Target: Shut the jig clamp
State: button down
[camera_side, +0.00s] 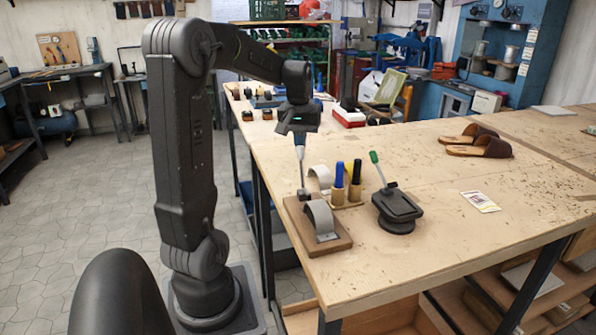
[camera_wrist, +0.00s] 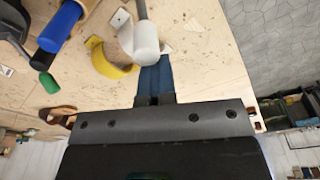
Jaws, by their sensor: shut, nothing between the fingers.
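The jig (camera_side: 335,242) is a wooden board at the table's near left corner, with a curved grey metal band (camera_side: 318,214) on it. Its clamp lever (camera_side: 301,172) stands nearly upright, a thin rod with a white knob at the top. In the wrist view the white knob (camera_wrist: 146,42) is just beyond my fingertips. My gripper (camera_side: 299,143) is shut and empty, its blue fingers pointing down at the knob. The fingers (camera_wrist: 154,75) look very close to the knob; I cannot tell whether they touch.
A second curved band (camera_side: 320,176) stands behind the jig. Right of it are a wooden stand (camera_side: 337,195) with blue and black handled tools and a black device (camera_side: 397,207) with a green-tipped lever. Brown sandals (camera_side: 480,147) and a card (camera_side: 480,201) lie farther right. The front right table is clear.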

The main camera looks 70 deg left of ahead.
aim_at(300, 157)
jog(key=shift+g+h, duration=0.4)
jog(key=shift+h, duration=0.2)
jog(key=d+f, duration=0.1)
jog(key=f, duration=0.1)
jog(key=s+d+f, duration=0.1)
jog(key=f, duration=0.1)
jog(key=shift+d, duration=0.35)
jog(key=shift+w+a+r, duration=0.1)
jog(key=shift+a+r, duration=0.1)
jog(key=shift+r, duration=0.2)
notch_tip(300, 157, up, 7)
jog(key=a, duration=0.1)
jog(key=shift+r, duration=0.15)
jog(key=d+m+t+y, duration=0.1)
jog(key=d+m+t, duration=0.35)
jog(key=d, duration=1.25)
jog(key=s+d+f+m, duration=0.1)
jog(key=s+d+m, duration=0.2)
jog(key=d, duration=0.3)
jog(key=s+d+f+m+t, duration=0.1)
jog(key=s+d+m, duration=0.2)
jog(key=d, duration=0.3)
jog(key=shift+d+f+m+h, duration=0.15)
jog(key=shift+f+m+h, duration=0.2)
jog(key=shift+m, duration=0.5)
